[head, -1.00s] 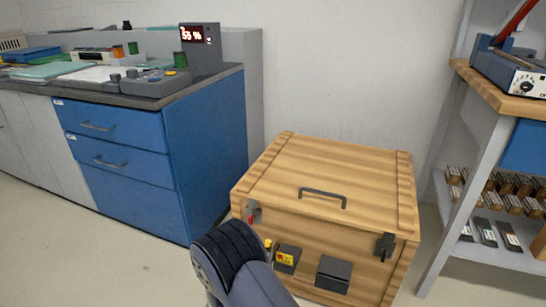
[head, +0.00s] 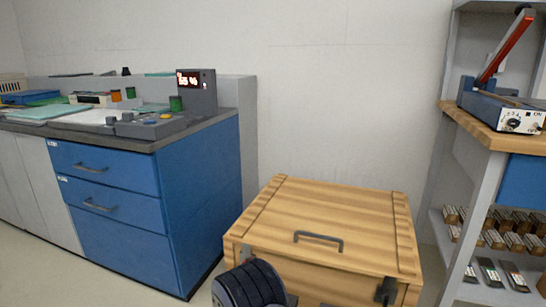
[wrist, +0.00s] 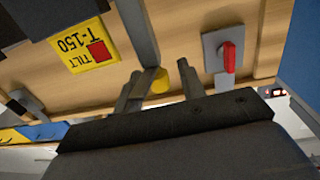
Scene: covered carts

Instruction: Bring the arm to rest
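In the wrist view my gripper (wrist: 159,74) has its two grey fingers apart, beyond the dark palm. A small yellow knob (wrist: 160,82) shows between the fingers; I cannot tell whether they touch it. Behind is the wooden crate's front, with a yellow "TILT T-150" label (wrist: 84,48) and a red-handled latch (wrist: 229,56). In the head view only a dark, rounded part of my arm shows at the bottom edge, in front of the crate (head: 320,215). The crate's lid is shut. The gripper is out of the head view.
A blue drawer cabinet (head: 105,185) with a bench top and a lit display (head: 195,80) stands left. A shelf rack (head: 470,200) with a lever device (head: 500,108) stands right. Bare wall is behind the crate. Clear floor shows at the lower left.

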